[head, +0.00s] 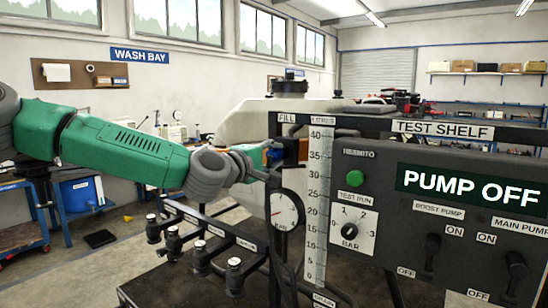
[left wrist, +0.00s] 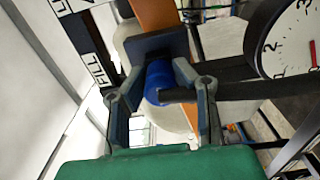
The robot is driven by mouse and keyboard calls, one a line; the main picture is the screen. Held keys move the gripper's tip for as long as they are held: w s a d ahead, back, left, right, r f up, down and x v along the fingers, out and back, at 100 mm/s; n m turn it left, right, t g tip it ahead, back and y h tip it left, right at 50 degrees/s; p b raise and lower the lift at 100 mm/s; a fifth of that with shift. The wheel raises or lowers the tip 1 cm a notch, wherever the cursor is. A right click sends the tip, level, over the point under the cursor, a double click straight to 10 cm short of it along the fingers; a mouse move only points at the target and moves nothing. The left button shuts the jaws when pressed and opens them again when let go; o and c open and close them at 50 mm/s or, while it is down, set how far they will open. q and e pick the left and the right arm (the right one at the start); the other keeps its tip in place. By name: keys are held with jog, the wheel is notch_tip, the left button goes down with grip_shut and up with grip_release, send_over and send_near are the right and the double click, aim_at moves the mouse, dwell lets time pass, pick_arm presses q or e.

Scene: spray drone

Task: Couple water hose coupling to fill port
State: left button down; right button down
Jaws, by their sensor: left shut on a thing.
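My left gripper (head: 268,164) reaches in from the left to the frame by the FILL label (head: 287,118). It is shut on the blue water hose coupling (left wrist: 158,82), which lies between its two fingers in the left wrist view. Only a small blue patch of the coupling (head: 274,154) shows in the head view. The coupling's far end meets or nearly meets a dark square block (left wrist: 160,47), which seems to be the fill port; I cannot tell whether they are joined. My right gripper is not in view.
The level scale (head: 318,200) and the control panel (head: 450,210) reading PUMP OFF stand to the right.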

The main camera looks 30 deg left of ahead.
pick_arm(q)
jog(key=c, duration=1.4)
grip_release()
jog(key=shift+a, duration=0.1)
jog(key=shift+c, duration=0.2)
jog(key=shift+o, duration=1.2)
jog(key=shift+w, duration=0.15)
jog(key=shift+s, duration=0.25)
jog(key=s+a, duration=0.1)
jog(key=s, duration=1)
jog(key=shift+s, duration=0.15)
jog(key=shift+f, duration=0.1)
